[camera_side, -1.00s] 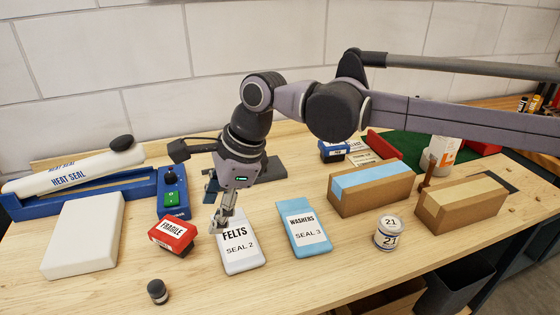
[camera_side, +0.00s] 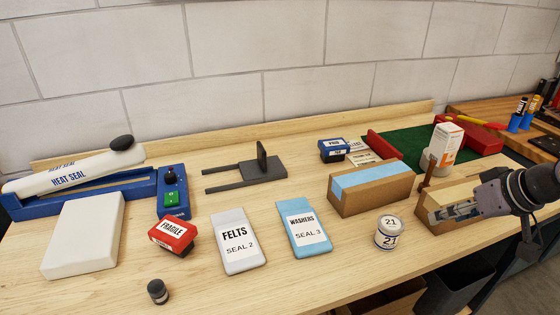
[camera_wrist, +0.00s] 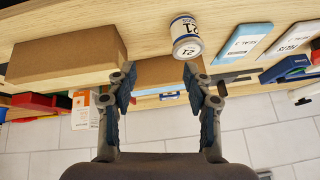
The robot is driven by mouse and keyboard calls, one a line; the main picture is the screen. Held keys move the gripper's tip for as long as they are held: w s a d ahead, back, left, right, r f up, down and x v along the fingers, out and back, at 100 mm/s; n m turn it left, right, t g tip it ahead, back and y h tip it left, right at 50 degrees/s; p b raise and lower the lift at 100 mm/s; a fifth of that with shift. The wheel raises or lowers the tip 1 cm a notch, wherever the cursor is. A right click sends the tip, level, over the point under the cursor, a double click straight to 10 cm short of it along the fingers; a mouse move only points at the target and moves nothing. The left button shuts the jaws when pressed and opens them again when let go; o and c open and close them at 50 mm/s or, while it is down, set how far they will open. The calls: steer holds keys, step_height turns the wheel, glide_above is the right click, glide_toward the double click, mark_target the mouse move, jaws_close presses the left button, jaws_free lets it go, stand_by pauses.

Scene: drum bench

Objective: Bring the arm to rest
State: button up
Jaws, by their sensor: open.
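The white FELTS pouch (camera_side: 237,243) and the blue WASHERS pouch (camera_side: 303,228) lie flat on the wooden bench (camera_side: 330,275), clear of my arm. Whether my gripper touches the box cannot be told.
A tin marked 21 (camera_side: 389,233) stands left of my gripper. A box with blue tape (camera_side: 370,190), a red FRAGILE stamp (camera_side: 173,235) and a heat sealer (camera_side: 80,180) stand on the bench. The front middle is clear.

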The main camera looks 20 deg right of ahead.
steer(key=shift+n+h, duration=0.3)
steer(key=shift+n, duration=0.5)
steer(key=s+d+f, duration=0.2)
steer(key=shift+s+d+f, duration=0.2)
steer(key=shift+s+d, duration=0.05)
steer(key=shift+s, duration=0.05)
